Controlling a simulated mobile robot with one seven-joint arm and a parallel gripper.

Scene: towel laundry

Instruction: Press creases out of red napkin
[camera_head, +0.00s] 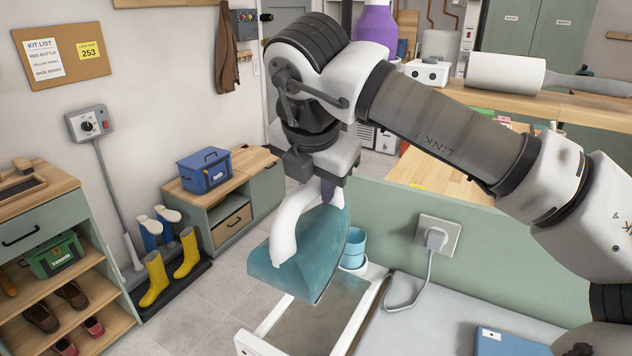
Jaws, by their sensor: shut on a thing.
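My gripper (330,188) is shut on the white handle of a teal iron (322,245). The iron is tilted, with a broad teal face showing, and is held over a pale-framed rectangular thing (262,342) near the bottom middle. I cannot tell whether the iron touches anything below it. No red napkin shows in this view. The iron and my arm hide part of what lies behind them.
A green panel (385,215) with a plugged-in white socket (437,235) stands right of the iron. A light blue cup (354,247) is close behind it. A blue box (500,342) is at the lower right. Shelves with shoes and yellow boots (154,279) stand left.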

